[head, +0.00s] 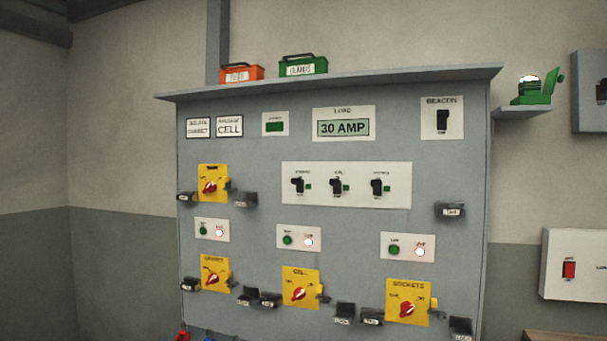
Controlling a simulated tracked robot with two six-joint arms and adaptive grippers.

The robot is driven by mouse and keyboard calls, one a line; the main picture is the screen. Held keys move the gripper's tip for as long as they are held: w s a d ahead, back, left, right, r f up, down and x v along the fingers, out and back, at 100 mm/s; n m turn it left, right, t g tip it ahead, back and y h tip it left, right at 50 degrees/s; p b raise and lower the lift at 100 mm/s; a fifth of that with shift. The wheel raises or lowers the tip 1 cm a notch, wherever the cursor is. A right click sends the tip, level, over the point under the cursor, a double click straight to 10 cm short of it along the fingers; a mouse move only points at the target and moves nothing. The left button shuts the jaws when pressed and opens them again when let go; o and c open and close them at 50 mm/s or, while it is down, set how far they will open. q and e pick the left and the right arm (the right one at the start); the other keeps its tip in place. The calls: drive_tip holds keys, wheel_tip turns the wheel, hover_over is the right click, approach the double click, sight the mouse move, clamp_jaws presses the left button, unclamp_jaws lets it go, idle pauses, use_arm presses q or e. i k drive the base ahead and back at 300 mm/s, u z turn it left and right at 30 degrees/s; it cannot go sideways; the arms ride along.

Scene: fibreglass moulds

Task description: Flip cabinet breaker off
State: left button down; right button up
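A white plate (402,172) on the grey panel carries three black breaker switches in a row: a left one (298,186), a middle one (337,187) and a right one (377,188). The switch positions are hard to tell at this size. Neither of my grippers shows in the head view.
A BEACON switch (442,121) is upper right. A 30 AMP display (343,128) is above. Orange (241,73) and green (303,66) boxes stand on the top ledge.

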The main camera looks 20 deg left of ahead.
sight(297, 182)
drive_tip(key=i, duration=1.6)
drive_tip(key=u, duration=0.05)
